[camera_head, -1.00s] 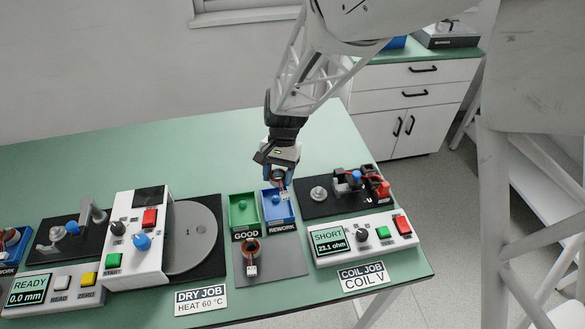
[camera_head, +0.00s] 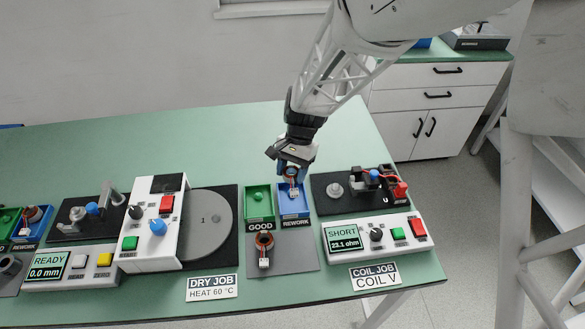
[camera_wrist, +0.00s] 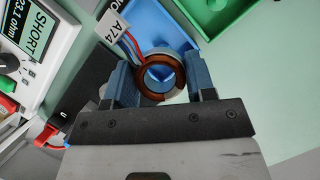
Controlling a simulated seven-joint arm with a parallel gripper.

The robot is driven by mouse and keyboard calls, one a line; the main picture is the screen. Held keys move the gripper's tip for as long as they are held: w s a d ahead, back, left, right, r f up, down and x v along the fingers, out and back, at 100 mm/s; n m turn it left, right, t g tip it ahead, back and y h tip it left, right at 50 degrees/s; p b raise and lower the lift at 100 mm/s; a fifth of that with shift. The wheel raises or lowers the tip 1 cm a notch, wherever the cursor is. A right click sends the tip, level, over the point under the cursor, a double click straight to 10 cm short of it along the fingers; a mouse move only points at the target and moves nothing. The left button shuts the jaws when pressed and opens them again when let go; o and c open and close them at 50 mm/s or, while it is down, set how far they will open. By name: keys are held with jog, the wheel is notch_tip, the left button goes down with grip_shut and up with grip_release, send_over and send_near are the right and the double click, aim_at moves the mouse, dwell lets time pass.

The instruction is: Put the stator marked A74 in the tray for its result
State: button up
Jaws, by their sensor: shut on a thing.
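My gripper (camera_head: 291,168) is shut on the stator marked A74 (camera_wrist: 147,86), a copper-wound ring with red and blue leads and a white tag reading A74. In the wrist view the ring sits between the two blue fingers. In the head view the stator (camera_head: 292,177) is over the blue REWORK tray (camera_head: 299,207); whether it touches the tray floor I cannot tell. The blue tray (camera_wrist: 152,22) also shows beneath it in the wrist view. The green GOOD tray (camera_head: 257,204) stands just left of it. The coil tester's screen (camera_head: 344,238) reads SHORT, 23.1 ohm.
Another stator (camera_head: 264,243) lies on a grey mat (camera_head: 298,258) in front of the trays. The coil fixture (camera_head: 335,190) stands right of the trays. The dryer with its round plate (camera_head: 207,232) stands left. The table behind the trays is clear.

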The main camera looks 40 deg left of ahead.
aim_at(296, 169)
jog(key=shift+f, duration=1.9)
jog(key=shift+f, duration=1.55)
jog(key=o, duration=1)
jog(key=shift+d, duration=0.1)
jog(key=shift+c, duration=0.2)
jog(key=shift+o, duration=0.9)
jog(key=shift+v, duration=4.15)
jog(key=shift+s, duration=0.1)
jog(key=shift+d+r, duration=0.1)
jog(key=shift+r, duration=0.05)
